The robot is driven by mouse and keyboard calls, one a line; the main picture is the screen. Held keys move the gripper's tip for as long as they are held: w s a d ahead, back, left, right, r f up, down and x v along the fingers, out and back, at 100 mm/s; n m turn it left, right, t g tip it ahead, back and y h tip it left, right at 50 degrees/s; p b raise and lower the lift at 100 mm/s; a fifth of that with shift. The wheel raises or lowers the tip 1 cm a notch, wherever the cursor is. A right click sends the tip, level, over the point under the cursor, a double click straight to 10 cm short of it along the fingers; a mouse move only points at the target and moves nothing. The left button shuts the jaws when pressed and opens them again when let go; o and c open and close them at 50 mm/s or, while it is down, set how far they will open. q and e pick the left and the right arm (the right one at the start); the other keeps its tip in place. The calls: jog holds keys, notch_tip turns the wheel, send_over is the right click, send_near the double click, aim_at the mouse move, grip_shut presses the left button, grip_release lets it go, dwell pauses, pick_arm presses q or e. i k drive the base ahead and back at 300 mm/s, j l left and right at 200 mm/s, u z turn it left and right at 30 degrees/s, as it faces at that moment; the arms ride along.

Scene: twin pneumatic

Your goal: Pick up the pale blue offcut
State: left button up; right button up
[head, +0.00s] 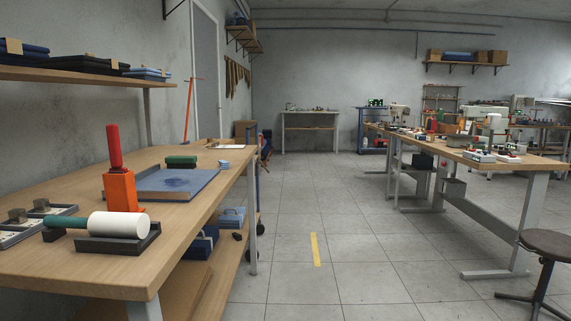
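A small pale blue piece (223,164) lies on the left wooden bench (70,258), near its far right edge. It looks like a low stack of thin pieces and is too small to tell in detail. A larger pale blue item (232,217) sits on the bench's lower shelf; I cannot tell which of these is the offcut. Neither of my grippers is in view.
The left bench also holds a blue slab (172,184), an orange stand with red handle (119,188), a white roller on a dark cradle (118,224) and a green block (181,162). A stool (548,247) stands right. The middle floor is clear.

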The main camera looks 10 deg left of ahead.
aim_at(224, 165)
jog(key=i+l+z, duration=0.5)
jog(key=i+l, duration=0.3)
jog(key=i, duration=0.15)
jog(key=i+j+u, duration=0.1)
jog(key=i+u, duration=0.55)
jog(key=u, duration=0.2)
jog(key=i+l+u, duration=0.15)
jog(key=i+u, duration=0.3)
jog(key=k, duration=0.1)
